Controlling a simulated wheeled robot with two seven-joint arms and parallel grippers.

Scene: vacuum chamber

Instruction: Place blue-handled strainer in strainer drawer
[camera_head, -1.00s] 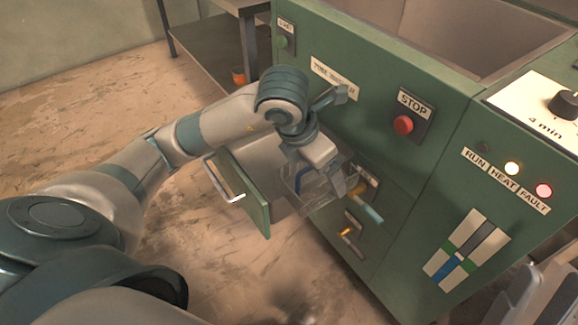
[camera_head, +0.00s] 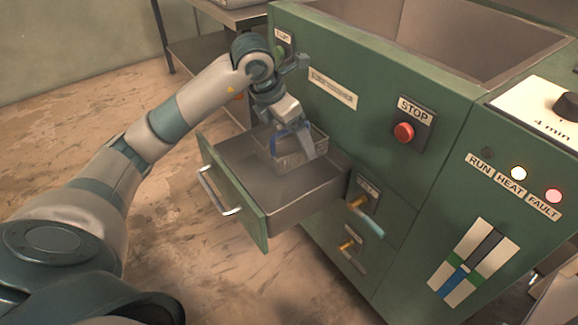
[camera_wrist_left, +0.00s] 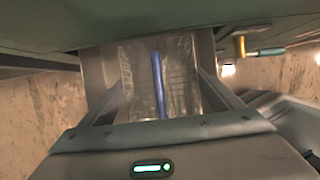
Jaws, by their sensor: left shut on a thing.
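The metal strainer (camera_head: 300,160) hangs from my left gripper (camera_head: 292,132), which is shut on its blue handle (camera_head: 278,144). The handle also shows in the left wrist view (camera_wrist_left: 158,85) as a blue bar between the fingers, with the mesh basket behind it. The pulled-out drawer (camera_head: 230,195) has a green front, a bar handle and a grey metal tray. The strainer is upright at the drawer's rear right part. I cannot tell whether it touches the drawer floor. My right gripper cannot be made out.
The green machine (camera_head: 380,80) stands right of and behind the drawer, with a red stop button (camera_head: 403,131). Two valve handles (camera_head: 362,203) stick out right of the drawer. A metal table (camera_head: 215,40) stands behind. The drawer's front left part is empty.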

